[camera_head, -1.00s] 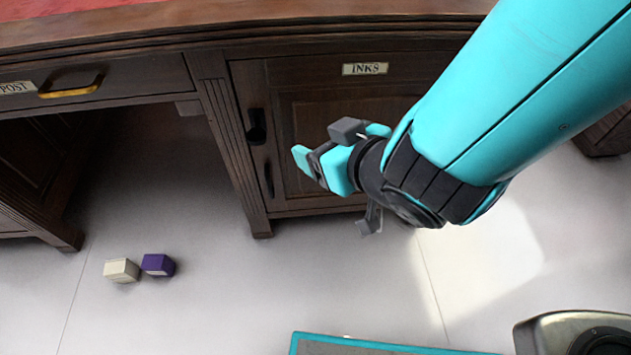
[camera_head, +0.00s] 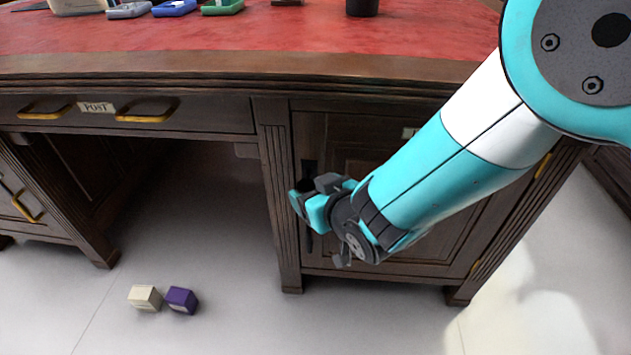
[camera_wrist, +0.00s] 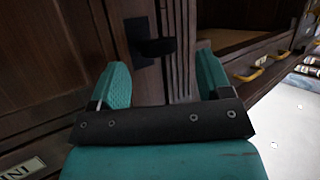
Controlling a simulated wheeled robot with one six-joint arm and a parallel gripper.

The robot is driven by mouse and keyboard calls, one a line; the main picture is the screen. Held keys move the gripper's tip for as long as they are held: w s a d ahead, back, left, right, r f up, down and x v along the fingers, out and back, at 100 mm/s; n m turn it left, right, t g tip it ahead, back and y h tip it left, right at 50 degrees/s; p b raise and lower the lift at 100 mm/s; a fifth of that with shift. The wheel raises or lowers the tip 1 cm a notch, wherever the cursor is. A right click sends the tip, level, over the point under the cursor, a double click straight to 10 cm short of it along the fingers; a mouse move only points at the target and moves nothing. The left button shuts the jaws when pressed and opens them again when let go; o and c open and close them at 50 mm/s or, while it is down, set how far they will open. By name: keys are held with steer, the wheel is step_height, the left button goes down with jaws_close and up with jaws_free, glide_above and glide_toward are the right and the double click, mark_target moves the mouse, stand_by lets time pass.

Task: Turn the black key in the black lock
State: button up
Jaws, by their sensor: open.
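The black lock (camera_wrist: 137,30) is a dark plate on the cabinet door's wooden edge, upper middle of the wrist view. The black key (camera_wrist: 158,47) sticks out of it and lies in the gap between my fingers, apart from both. My gripper (camera_wrist: 163,75) is open and empty, with one teal finger on each side. In the head view my gripper (camera_head: 308,194) is close in front of the door's left edge. The lock's upper part (camera_head: 308,168) shows just above it; the rest of lock and key is largely hidden there.
The cabinet door (camera_head: 350,160) appears shut, its label mostly covered by my arm. The red desktop (camera_head: 250,35) holds several trays. A cream box (camera_head: 145,297) and a purple box (camera_head: 181,299) stand on the floor.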

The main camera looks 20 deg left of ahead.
mark_target(307, 186)
steer(key=shift+x, duration=1.55)
steer(key=c, duration=1)
steer(key=shift+o, duration=1)
steer(key=shift+c, duration=0.9)
steer(key=shift+b, duration=0.45)
steer(key=shift+f+m+y+b, duration=0.15)
steer(key=shift+m+y+b, duration=0.65)
steer(key=shift+b, duration=0.8)
